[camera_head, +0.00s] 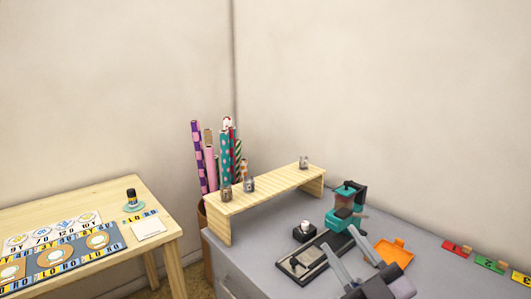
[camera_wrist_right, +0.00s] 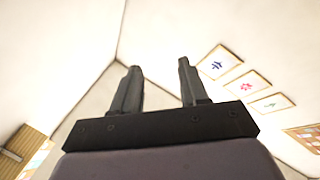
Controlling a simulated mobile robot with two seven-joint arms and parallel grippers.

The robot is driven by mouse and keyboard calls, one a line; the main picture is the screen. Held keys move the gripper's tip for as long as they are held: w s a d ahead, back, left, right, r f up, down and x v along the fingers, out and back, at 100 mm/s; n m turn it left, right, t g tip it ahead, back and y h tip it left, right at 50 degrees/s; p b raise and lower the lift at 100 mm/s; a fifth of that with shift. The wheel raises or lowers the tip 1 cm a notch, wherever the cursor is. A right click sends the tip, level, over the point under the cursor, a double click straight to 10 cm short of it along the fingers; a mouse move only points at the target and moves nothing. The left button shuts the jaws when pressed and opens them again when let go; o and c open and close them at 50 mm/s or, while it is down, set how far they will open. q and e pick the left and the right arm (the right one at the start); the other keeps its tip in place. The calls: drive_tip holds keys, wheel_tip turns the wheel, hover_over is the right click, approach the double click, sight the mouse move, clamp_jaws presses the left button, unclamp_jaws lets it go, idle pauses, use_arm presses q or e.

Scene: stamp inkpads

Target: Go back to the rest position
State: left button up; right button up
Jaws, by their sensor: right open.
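My right gripper (camera_head: 350,254) shows at the lower right of the head view, its two light fingers spread apart with nothing between them. It is above the grey desk, near a dark flat inkpad (camera_head: 303,262). In the right wrist view its fingers (camera_wrist_right: 160,85) are apart and empty, with walls and ceiling behind. My left gripper is not in the head view. A small dark block with a white top (camera_head: 304,231) and a teal device (camera_head: 346,207) stand on the desk behind the right gripper.
A wooden riser (camera_head: 265,190) carries small stamps. An orange pad (camera_head: 394,252) and red, green and yellow pieces (camera_head: 489,264) lie on the right. A wooden table (camera_head: 165,229) with patterned sheets stands left. Wrapping rolls (camera_head: 211,165) stand behind. Framed pictures (camera_wrist_right: 247,83) show in the wrist view.

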drive_tip(key=s+d+f+m+g+h, duration=0.3)
drive_tip(key=d+f+m+h, duration=0.25)
drive_tip(key=f, duration=0.25)
drive_tip(key=s+d+f+m+g+h, duration=0.3)
drive_tip(key=d+f+m+h, duration=0.2)
drive_tip(key=f+h, duration=0.15)
drive_tip(key=s+f+g+y, duration=0.1)
drive_tip(key=s+f+g, duration=0.45)
drive_tip(key=s, duration=0.35)
drive_tip(key=s+f+g+y, duration=0.1)
drive_tip(key=s+f+g, duration=0.45)
drive_tip(key=s, duration=0.35)
drive_tip(key=w+a+f+t+y+p, duration=0.2)
drive_tip(key=w+a+f+t+p, duration=0.1)
drive_tip(key=w+f+t, duration=0.3)
drive_tip(key=shift+w+a+f+t, duration=0.15)
drive_tip(key=shift+f+t, duration=0.15)
drive_tip(key=shift+t, duration=0.5)
